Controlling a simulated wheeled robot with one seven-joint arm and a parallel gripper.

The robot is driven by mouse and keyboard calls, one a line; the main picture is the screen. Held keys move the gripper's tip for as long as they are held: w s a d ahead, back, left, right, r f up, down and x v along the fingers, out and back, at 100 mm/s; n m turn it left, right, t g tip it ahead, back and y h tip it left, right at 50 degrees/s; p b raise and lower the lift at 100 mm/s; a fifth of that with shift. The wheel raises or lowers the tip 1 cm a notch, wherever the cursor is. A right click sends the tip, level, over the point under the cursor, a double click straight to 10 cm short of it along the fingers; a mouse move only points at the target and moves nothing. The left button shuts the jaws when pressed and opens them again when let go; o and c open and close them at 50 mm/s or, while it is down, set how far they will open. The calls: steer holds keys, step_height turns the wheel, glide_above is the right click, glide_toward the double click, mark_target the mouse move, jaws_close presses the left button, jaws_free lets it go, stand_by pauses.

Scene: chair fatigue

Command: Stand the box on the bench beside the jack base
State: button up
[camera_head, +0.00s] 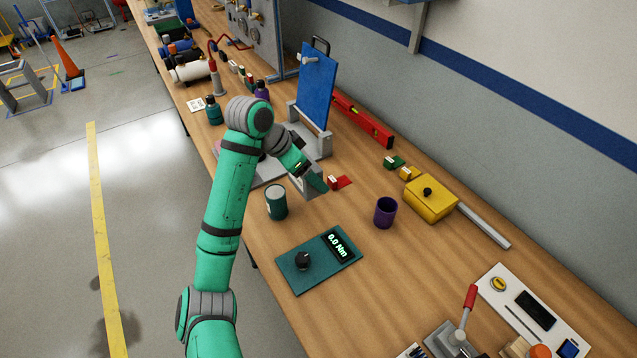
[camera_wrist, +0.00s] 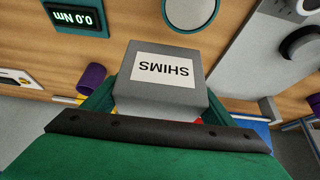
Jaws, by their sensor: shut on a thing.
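The box is grey with a white label reading SHIMS, upside down in the wrist view (camera_wrist: 150,105). My gripper (camera_head: 309,178) is shut on it, with a green finger on either side. In the head view the grey box (camera_head: 311,191) is partly hidden by my gripper. I cannot tell whether it touches the bench (camera_head: 345,225). A grey plate (camera_wrist: 258,50) with a dark-rimmed round part lies beside the box in the wrist view.
A blue panel on a grey stand (camera_head: 315,88) rises behind. A yellow case (camera_head: 430,200) lies at right. Bare wood shows between them.

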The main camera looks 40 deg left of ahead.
steer(key=w+f, duration=0.3)
steer(key=shift+w+d+f, duration=0.1)
steer(key=shift+w+f, duration=0.1)
steer(key=shift+f, duration=0.1)
steer(key=f, duration=0.3)
steer(key=shift+w, duration=0.3)
steer(key=shift+f, duration=0.35)
steer(key=shift+w+d, duration=0.1)
steer(key=shift+d, duration=0.05)
steer(key=o, duration=1.2)
steer(key=shift+s+a+f, duration=0.1)
steer(key=shift+s+a, duration=0.1)
steer(key=shift+a, duration=0.1)
steer(key=shift+d, duration=0.1)
